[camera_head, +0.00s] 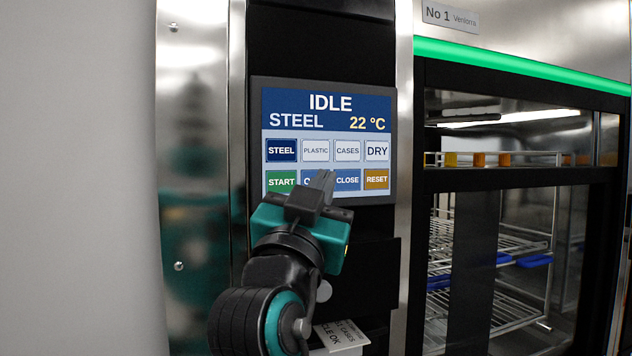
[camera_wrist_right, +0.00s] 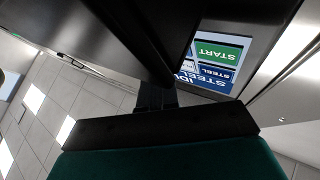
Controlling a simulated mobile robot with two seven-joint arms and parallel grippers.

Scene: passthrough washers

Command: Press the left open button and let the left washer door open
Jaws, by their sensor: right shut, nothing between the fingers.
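The touch panel (camera_head: 327,110) reads IDLE, STEEL and 22 °C. Its blue open button (camera_head: 307,180) lies between START and CLOSE and is mostly hidden behind my right gripper (camera_head: 324,181). The right gripper is shut and empty, its fingertips over the panel's lower row; whether they touch the button I cannot tell. In the right wrist view the panel (camera_wrist_right: 212,62) appears upside down beside the fingers (camera_wrist_right: 155,95). The washer door (camera_head: 520,178), dark-framed with glass, stands right of the panel and looks shut. My left gripper is not in view.
A green light strip (camera_head: 520,66) runs above the door, under a "No 1" plate (camera_head: 451,16). Wire racks (camera_head: 490,245) with blue parts show inside the washer. A steel post (camera_head: 404,200) separates panel and door. A paper label (camera_head: 340,335) is below the panel.

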